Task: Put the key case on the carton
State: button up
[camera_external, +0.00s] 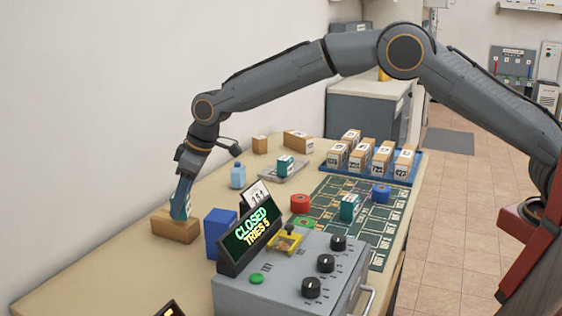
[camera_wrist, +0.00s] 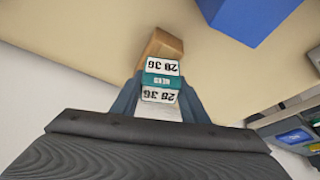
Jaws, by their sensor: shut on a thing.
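My gripper (camera_external: 181,200) is shut on a teal key case with white number labels, at the left of the table. The key case (camera_wrist: 162,80) shows between the fingers in the wrist view, its labels reading 28 36. A brown carton (camera_external: 172,230) lies on the table directly below the gripper. In the wrist view the carton (camera_wrist: 166,44) shows just beyond the key case. The key case is at the carton's top; I cannot tell whether it touches. The fingers hide part of the case in the external view.
A blue box (camera_external: 221,234) stands close right of the carton. A light blue bottle (camera_external: 237,176) is behind it. A grey control box (camera_external: 290,275) with a "CLOSED" sign is in front. Other teal cases sit on a grey tray (camera_external: 268,176) and a green mat (camera_external: 330,190).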

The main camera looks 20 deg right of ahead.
jog(key=shift+f, duration=0.65)
jog(key=shift+f, duration=0.1)
jog(key=o, duration=1.1)
jog(key=b+v, duration=0.2)
jog(key=v, duration=1)
jog(key=shift+s+d, duration=0.1)
